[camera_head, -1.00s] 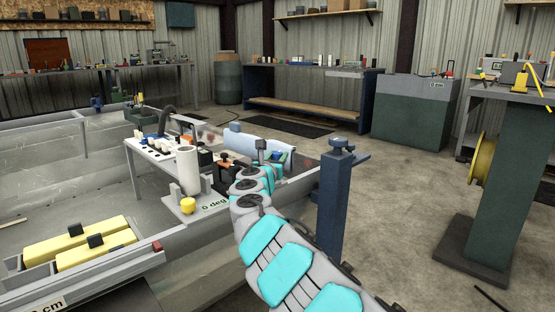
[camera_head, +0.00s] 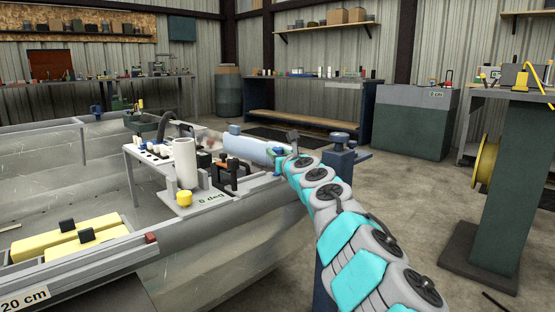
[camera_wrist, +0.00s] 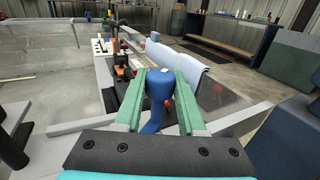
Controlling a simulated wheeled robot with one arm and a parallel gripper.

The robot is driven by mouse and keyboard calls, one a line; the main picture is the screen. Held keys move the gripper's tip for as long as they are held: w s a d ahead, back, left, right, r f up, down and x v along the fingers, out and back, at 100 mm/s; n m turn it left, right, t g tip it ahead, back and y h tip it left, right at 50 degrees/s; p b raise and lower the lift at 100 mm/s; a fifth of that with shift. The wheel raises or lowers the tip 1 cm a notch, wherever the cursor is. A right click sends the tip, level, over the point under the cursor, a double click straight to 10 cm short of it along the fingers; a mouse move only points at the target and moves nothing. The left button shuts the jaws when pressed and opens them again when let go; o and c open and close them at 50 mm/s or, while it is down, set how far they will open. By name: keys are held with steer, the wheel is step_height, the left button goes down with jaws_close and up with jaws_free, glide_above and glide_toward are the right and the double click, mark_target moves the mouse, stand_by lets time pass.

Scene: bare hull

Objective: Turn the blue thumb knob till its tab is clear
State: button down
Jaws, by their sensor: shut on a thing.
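The blue thumb knob (camera_wrist: 158,88) stands between the two green fingers of my gripper (camera_wrist: 160,92) in the wrist view, and the fingers are shut on its sides. Its blue tab (camera_wrist: 151,126) shows below the knob, pointing back toward my palm. What the tab rests over cannot be made out. In the head view my gripper (camera_head: 287,158) is small, at the hull's edge right of the light-blue roll. The knob is not clear there.
The light-blue roll (camera_head: 252,148) lies just beyond my gripper. A black and orange clamp (camera_head: 228,177), a white cylinder (camera_head: 185,162) and a "0 deg" plate (camera_head: 212,198) stand to the left. A dark blue post (camera_head: 338,160) is close on the right.

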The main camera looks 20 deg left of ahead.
steer(key=shift+r+n+g+y, duration=0.1)
steer(key=shift+n+g+y, duration=0.8)
steer(key=shift+g+y, duration=0.2)
steer(key=n+g+y+p, duration=0.2)
steer(key=g+p, duration=0.1)
steer(key=n+g+p, duration=0.1)
steer(key=shift+r+g+y+p, duration=0.25)
steer(key=shift+g+y+p, duration=0.05)
steer(key=shift+y+p, duration=0.1)
steer(key=n+g+y+p, duration=0.1)
steer(key=n+g+p, duration=0.1)
steer(key=g+p, duration=0.1)
steer(key=shift+n+p, duration=0.3)
steer(key=shift+p, duration=0.2)
steer(key=n+g+p, duration=0.2)
steer(key=g+p, duration=0.1)
steer(key=p, duration=0.1)
steer(key=shift+a+f, duration=0.1)
steer(key=shift+f+n+g+p, duration=0.2)
steer(key=shift+n+g+p, duration=0.2)
steer(key=shift+g+p, duration=0.45)
steer(key=c, duration=0.5)
jaws_free()
